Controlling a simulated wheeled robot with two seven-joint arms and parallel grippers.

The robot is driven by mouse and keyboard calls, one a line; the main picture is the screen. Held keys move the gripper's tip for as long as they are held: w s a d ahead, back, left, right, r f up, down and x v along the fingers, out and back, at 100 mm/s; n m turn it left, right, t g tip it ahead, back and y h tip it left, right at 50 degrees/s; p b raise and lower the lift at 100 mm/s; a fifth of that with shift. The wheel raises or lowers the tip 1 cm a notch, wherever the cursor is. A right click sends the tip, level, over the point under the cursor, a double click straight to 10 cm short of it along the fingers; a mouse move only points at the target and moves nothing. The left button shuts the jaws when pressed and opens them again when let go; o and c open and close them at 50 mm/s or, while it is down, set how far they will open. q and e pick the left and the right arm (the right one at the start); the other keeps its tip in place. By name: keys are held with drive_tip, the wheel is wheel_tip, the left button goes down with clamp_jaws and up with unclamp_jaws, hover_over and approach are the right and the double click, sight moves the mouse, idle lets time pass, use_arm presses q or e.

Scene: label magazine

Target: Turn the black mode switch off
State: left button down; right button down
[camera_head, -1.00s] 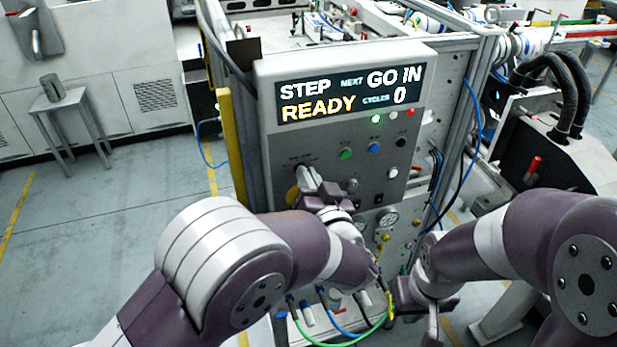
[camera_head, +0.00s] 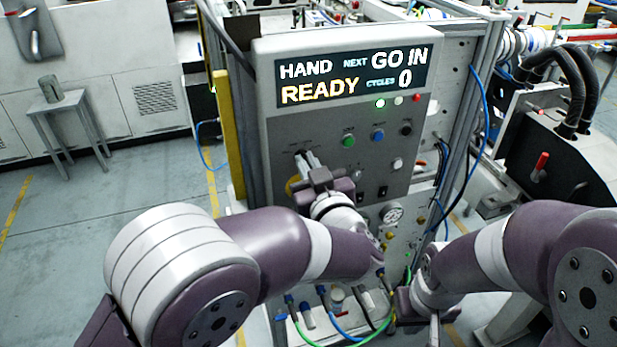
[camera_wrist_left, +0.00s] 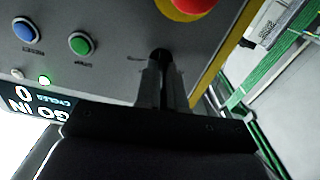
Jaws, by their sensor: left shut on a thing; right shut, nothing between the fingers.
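The black mode switch (camera_wrist_left: 160,53) is on the grey control panel (camera_head: 385,190). Only a little of it shows between the fingertips in the left wrist view. My left gripper (camera_head: 305,158) reaches the panel's left part and is shut on the switch; its fingers (camera_wrist_left: 161,75) hide most of the knob. The switch's exact angle and its printed labels cannot be read. The panel's display (camera_head: 350,80) reads HAND, NEXT GO IN, READY, CYCLES 0. My right gripper (camera_head: 434,328) is low at the right, shut and empty, away from the panel.
A green button (camera_head: 348,141), a blue button (camera_head: 377,135) and a black button (camera_head: 405,129) sit right of the switch. A red button on a yellow base (camera_wrist_left: 190,5) is close to my left fingers. Gauges and hoses lie below the panel.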

use_arm(q)
drive_tip(key=n+b, duration=0.6)
drive_tip(key=b, duration=0.1)
drive_tip(key=f+n+b, duration=0.1)
drive_tip(key=n+b, duration=0.2)
drive_tip(key=shift+a+b, duration=0.15)
drive_tip(key=shift+b, duration=0.15)
drive_tip(key=shift+s+r+n+b, duration=0.1)
drive_tip(key=shift+r+n+b, duration=0.05)
drive_tip(key=shift+n+b, duration=0.7)
drive_tip(key=shift+r+n+b, duration=0.1)
drive_tip(key=shift+n+b, duration=0.65)
drive_tip(key=shift+b, duration=0.05)
drive_tip(key=c, duration=1.2)
unclamp_jaws()
drive_tip(key=shift+c, duration=0.2)
drive_tip(key=b+v, duration=0.2)
drive_tip(key=v, duration=1)
drive_tip(key=shift+s, duration=0.35)
drive_tip(key=shift+r, duration=0.1)
